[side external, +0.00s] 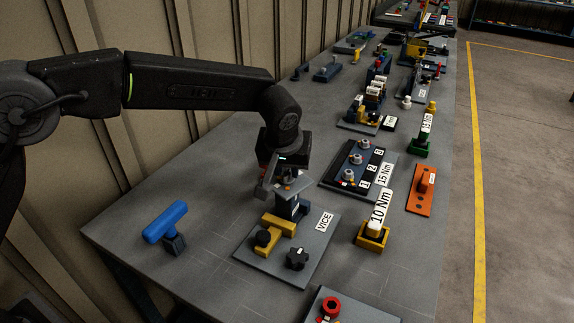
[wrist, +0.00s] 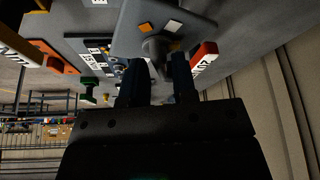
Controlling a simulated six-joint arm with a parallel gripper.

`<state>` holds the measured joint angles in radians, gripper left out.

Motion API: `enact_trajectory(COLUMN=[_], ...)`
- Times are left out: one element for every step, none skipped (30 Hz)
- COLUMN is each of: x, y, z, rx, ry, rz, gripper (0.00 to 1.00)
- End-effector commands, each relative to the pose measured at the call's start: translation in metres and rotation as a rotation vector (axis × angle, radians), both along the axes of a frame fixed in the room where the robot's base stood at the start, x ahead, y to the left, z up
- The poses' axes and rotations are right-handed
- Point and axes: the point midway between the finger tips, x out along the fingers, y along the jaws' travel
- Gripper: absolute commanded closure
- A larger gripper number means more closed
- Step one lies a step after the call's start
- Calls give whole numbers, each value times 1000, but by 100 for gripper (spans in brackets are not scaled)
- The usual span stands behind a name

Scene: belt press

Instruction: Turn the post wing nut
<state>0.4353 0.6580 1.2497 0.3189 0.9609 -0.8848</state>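My gripper (side external: 272,176) is low over the vice plate (side external: 318,252), beside the top of the blue-grey post (side external: 287,206). In the wrist view my gripper's two dark fingers (wrist: 160,85) stand apart, with a gap between them. A grey rounded metal part (wrist: 155,46) shows at the fingertips and reaches partly into the gap; it may be the post wing nut, but I cannot tell for sure. I see no clear contact with it. A grey plate (wrist: 190,30) with an orange and a white square lies beyond it. My gripper hides part of the post top in the side view.
A yellow clamp (side external: 281,224) and a black knob (side external: 297,259) sit on the vice plate. A blue T-handle (side external: 166,221) stands left. A yellow 10 Nm block (side external: 371,237) and a three-station 15 Nm board (side external: 334,178) are right. Bench between the T-handle and vice is clear.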

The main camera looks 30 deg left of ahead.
Motion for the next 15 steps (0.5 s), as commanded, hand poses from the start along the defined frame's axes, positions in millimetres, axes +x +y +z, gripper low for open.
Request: enact_trajectory(x=[0, 0, 0, 0, 0, 0, 0, 0, 0, 0, 0, 0, 0, 0, 0], y=[0, 0, 0, 0, 0, 0, 0, 0, 0, 0, 0, 0, 0, 0, 0], z=[0, 0, 0, 0, 0, 0, 1, 1, 1, 1, 1, 1, 1, 1, 1], rx=[0, 0, 0, 0, 0, 0, 0, 0, -1, -1, -1, -1, -1, -1, -1], ry=[0, 0, 0, 0, 0, 0, 0, 0, 0, 0, 0, 0, 0, 0, 0], rz=[0, 0, 0, 0, 0, 0, 0, 0, 0, 0, 0, 0, 0, -1, -6], gripper=[79, 82, 86, 88, 91, 95, 98, 100, 100, 100, 100, 100, 100, 100, 100])
